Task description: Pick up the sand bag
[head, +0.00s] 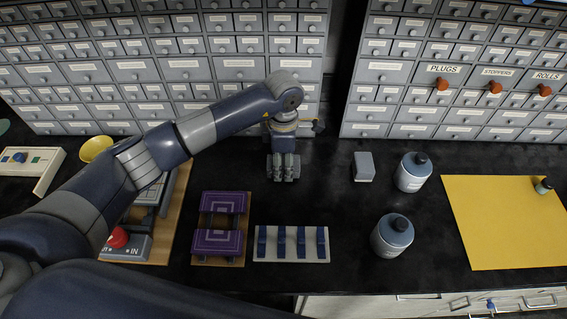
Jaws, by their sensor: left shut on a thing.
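My left gripper (283,177) reaches down to the black worktop, in front of the left drawer cabinet. It is shut on a small grey thing, most likely the sand bag, which its fingers mostly hide. I cannot tell whether the thing is touching the worktop. My right gripper is not in view.
A grey block (364,166) and two grey bottles (413,173) (391,237) stand to the right. A yellow mat (495,235) lies far right. Purple pads (222,202) and a white rack with blue pieces (291,257) lie in front. Drawer cabinets (170,70) line the back.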

